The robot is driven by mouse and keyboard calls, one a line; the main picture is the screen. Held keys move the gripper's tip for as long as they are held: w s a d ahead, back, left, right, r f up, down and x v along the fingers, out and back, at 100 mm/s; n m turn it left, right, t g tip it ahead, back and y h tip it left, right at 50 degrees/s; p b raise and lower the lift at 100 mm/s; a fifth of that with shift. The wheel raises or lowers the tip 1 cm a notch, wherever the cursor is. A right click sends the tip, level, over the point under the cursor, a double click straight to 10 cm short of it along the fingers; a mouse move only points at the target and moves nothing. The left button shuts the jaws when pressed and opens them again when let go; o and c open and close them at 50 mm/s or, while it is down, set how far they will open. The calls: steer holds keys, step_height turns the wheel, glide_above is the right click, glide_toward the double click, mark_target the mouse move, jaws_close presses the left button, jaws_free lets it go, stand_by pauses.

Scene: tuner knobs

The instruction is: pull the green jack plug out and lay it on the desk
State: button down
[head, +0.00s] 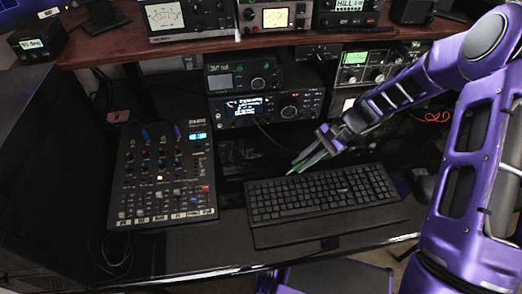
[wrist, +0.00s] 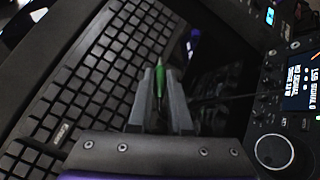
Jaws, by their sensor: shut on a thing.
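The green jack plug (wrist: 159,84) is between the fingers of my gripper (wrist: 163,78) in the wrist view, with its thin tip pointing away from my palm. My gripper is shut on it. In the head view my gripper (head: 313,158) is near the back edge of the keyboard, pointing down and to the left. A small bit of the green plug (head: 298,170) shows at the fingertips there. The plug is clear of any socket in both views. The desk (head: 200,249) is dark and glossy; I cannot tell the plug's exact height above it.
A black keyboard (head: 318,194) lies below my gripper. A mixer (head: 163,175) with several knobs stands to the left. Stacked radios (head: 268,106) stand behind, under a wooden shelf (head: 115,40). Bare desk shows in front of the mixer and keyboard.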

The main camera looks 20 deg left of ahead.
mark_target(260, 166)
steer(key=a+m+y, duration=0.1)
steer(key=a+y, duration=0.1)
steer(key=a, duration=0.2)
steer(key=a+m+y+b, duration=0.1)
steer(key=a+y, duration=0.1)
steer(key=a, duration=0.1)
steer(key=a+g+y, duration=0.1)
steer(key=a+y, duration=0.1)
steer(key=a, duration=0.2)
steer(key=shift+s+a+r+m, duration=0.1)
steer(key=shift+a+r+m, duration=0.25)
steer(key=shift+m, duration=0.05)
steer(key=shift+w+a+r+y+b, duration=0.2)
steer(key=shift+a+y+b, duration=0.1)
steer(key=shift+a+b, duration=0.15)
steer(key=shift+f+b, duration=2.2)
steer(key=shift+f, duration=1.15)
steer(key=shift+f, duration=0.25)
